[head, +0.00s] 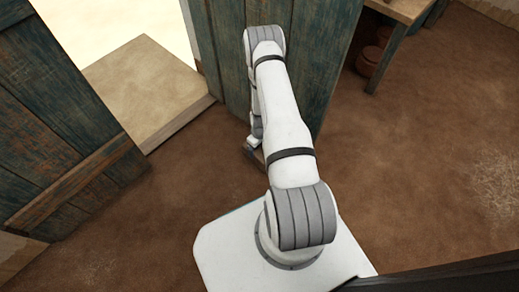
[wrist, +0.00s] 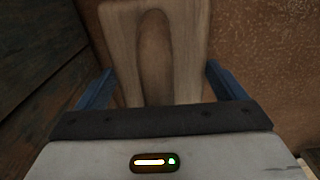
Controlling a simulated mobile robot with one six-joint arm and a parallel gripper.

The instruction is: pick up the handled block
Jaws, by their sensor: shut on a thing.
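The handled block (wrist: 190,40) is pale brown wood with a long rounded darker shape along its middle. It fills the upper middle of the wrist view. My gripper (wrist: 159,70) has its two blue fingers on either side of the block and is shut on it. The block's near end is hidden behind the gripper body. In the head view my arm hides most of the gripper. A small brown edge shows below the arm's end there, too little to tell if it is the block.
A weathered blue-green plank door leaf (head: 60,120) stands at left, and another plank panel (head: 335,60) is just behind my arm. A pale stone step (head: 145,85) lies between them. A wooden table (head: 405,10) with brown pots (head: 368,58) stands top right. The earthen floor (head: 430,150) at right is clear.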

